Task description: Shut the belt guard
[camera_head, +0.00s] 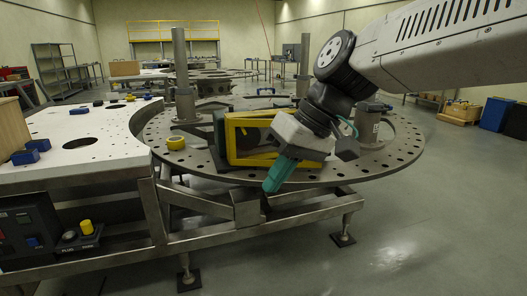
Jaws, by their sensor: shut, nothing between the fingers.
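The belt guard appears to be the yellow-framed panel with a dark window (243,139), standing on the round grey turret plate (375,166). Its right part is hidden behind my arm's wrist. A dark green block-like part stands at its left edge. How far the guard stands open cannot be told from this view. My gripper (271,187) has teal fingers, shut and empty, pointing down and left in front of the guard's lower right area. Whether the fingers touch the guard cannot be told.
Tall grey posts (183,75) and a grey cylinder (367,122) stand on the plate. A yellow ring (176,143) lies at its left. A white table (75,150) with small blue parts adjoins the plate. A control box (30,235) sits below.

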